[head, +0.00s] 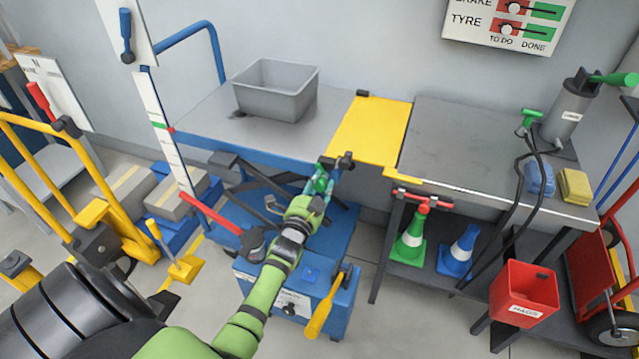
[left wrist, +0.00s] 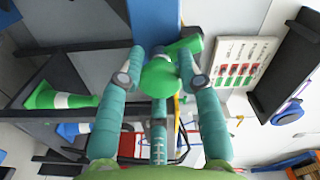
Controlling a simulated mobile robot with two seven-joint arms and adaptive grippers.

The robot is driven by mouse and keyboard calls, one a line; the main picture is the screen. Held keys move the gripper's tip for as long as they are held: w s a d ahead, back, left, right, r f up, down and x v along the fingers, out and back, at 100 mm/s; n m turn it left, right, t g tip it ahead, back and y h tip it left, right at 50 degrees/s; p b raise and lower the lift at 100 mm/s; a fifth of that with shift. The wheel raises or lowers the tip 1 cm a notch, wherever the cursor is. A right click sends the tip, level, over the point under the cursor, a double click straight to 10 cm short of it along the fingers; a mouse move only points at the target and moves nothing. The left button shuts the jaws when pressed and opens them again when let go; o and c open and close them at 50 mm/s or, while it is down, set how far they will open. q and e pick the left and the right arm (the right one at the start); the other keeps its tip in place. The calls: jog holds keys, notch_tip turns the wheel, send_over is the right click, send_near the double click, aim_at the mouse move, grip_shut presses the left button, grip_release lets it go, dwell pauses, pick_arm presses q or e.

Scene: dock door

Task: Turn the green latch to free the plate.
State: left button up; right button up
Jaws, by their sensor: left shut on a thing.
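The green latch (head: 328,162) is at the front edge of the lift table, just left of the yellow plate (head: 369,131). My left gripper (head: 319,182) reaches it from below and in front, and its fingers partly hide it. In the left wrist view the latch's round green body (left wrist: 160,77) sits between the two teal fingers of my left gripper (left wrist: 160,82), which are shut on it. A green arm of the latch sticks out up and right there. The yellow plate lies flat, bridging the lift table and the dark bench. My right gripper is not in view.
A grey bin (head: 275,90) stands on the lift table (head: 215,120). The dark bench (head: 455,140) is right of the plate, with green and blue cones on its lower shelf. A yellow lever (head: 323,308) and a red lever (head: 210,214) stick out near my left arm.

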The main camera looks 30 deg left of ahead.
pick_arm(q)
jog(key=n+p, duration=0.1)
jog(key=n, duration=0.5)
jog(key=shift+n, duration=0.3)
jog(key=n+p, duration=0.1)
jog(key=n, duration=0.2)
jog(key=shift+n, duration=1.7)
jog(key=o, duration=1.2)
jog(key=shift+c, duration=0.2)
